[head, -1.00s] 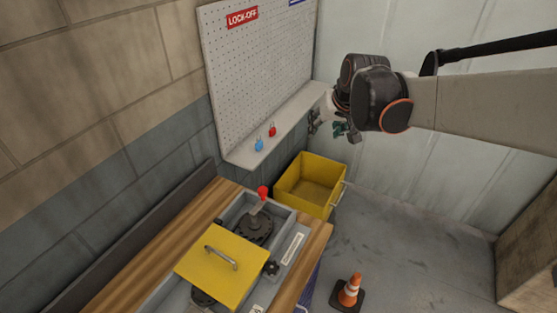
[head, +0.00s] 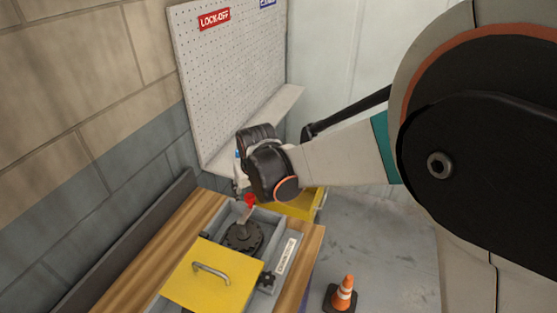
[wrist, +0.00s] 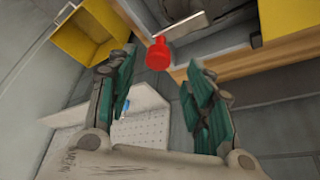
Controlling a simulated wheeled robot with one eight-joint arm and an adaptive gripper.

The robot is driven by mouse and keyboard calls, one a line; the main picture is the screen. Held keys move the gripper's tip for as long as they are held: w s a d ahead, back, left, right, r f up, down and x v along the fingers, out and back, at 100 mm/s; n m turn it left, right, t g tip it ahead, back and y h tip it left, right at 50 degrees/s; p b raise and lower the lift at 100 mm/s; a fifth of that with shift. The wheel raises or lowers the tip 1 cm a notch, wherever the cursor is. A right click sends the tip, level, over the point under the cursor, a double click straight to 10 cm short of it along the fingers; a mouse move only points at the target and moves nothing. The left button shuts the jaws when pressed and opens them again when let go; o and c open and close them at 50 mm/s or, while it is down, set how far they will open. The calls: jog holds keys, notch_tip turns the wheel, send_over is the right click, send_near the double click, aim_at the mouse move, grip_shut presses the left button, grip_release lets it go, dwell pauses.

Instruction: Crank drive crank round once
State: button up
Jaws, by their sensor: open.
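The drive crank has a red knob (head: 249,200) on a pale metal arm (head: 246,214) over a dark toothed hub (head: 242,236) in a grey housing. My gripper (head: 241,190) is just above and behind the knob in the head view, with its fingers partly hidden by my wrist. In the wrist view my gripper (wrist: 160,72) is open, with green-padded fingers apart. The red knob (wrist: 158,54) shows between and just beyond the fingertips, with no visible contact. The metal crank arm (wrist: 182,27) extends right of the knob there.
A yellow cover with a handle (head: 205,285) lies beside the crank, with a small black knob (head: 267,279) at its edge. A yellow bin (head: 305,207) stands behind the wooden table. The pegboard (head: 225,90) and its ledge are close behind. An orange cone (head: 343,290) is on the floor.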

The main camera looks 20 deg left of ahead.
aim_at(250, 197)
jog(key=b+x, duration=0.1)
jog(key=x, duration=0.3)
jog(key=shift+w+f+b, duration=0.25)
jog(key=shift+f+b, duration=0.1)
grip_shut()
